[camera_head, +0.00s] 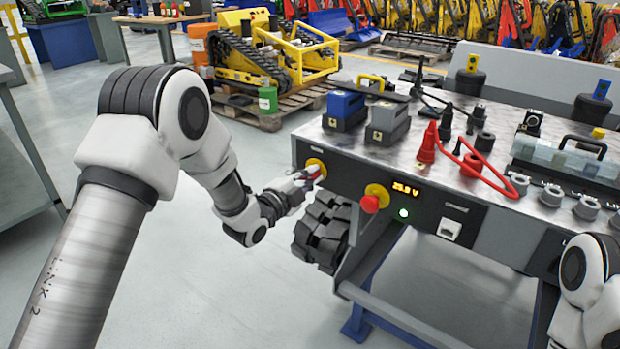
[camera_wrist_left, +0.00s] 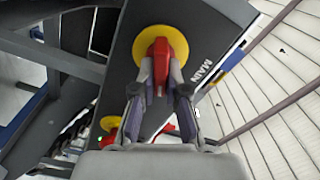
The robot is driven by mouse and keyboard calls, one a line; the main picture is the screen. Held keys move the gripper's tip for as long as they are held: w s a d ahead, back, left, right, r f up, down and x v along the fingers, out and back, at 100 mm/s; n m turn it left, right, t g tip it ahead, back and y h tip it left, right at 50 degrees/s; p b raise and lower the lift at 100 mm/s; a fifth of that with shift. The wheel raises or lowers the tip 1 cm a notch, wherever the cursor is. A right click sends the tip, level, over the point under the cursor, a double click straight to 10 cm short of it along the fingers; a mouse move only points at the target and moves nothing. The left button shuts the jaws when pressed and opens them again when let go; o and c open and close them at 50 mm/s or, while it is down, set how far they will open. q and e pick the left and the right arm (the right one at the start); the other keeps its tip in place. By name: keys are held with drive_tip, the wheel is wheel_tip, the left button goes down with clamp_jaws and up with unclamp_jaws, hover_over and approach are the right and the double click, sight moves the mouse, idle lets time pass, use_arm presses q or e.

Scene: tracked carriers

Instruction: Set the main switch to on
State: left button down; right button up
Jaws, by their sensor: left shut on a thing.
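The main switch (camera_head: 315,165) sits at the left end of the workbench's dark front panel. In the left wrist view it is a red handle (camera_wrist_left: 160,62) on a round yellow plate (camera_wrist_left: 146,42), with "MAIN" printed beside it. My left gripper (camera_head: 305,178) is at the switch, its two fingers closed on either side of the red handle, as the left wrist view (camera_wrist_left: 160,90) also shows. The handle lies lengthwise between the fingers. The fingers hide part of the switch in the head view. Only part of my right arm shows at the lower right; its gripper is out of view.
Right of the switch, the panel has a red stop button (camera_head: 370,204) on yellow, a lit display (camera_head: 406,188) reading about 25.9 V, and a lit green lamp (camera_head: 404,213).

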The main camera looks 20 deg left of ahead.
use_arm(q)
drive_tip(key=shift+f+m+b, duration=0.15)
drive_tip(key=shift+m+b, duration=0.2)
drive_tip(key=shift+m, duration=0.8)
drive_tip(key=shift+f+m+b, duration=0.15)
drive_tip(key=shift+m+b, duration=0.2)
drive_tip(key=shift+m, duration=0.8)
drive_tip(key=c, duration=1.2)
unclamp_jaws()
drive_tip(key=shift+d, duration=0.1)
drive_tip(key=v, duration=1.2)
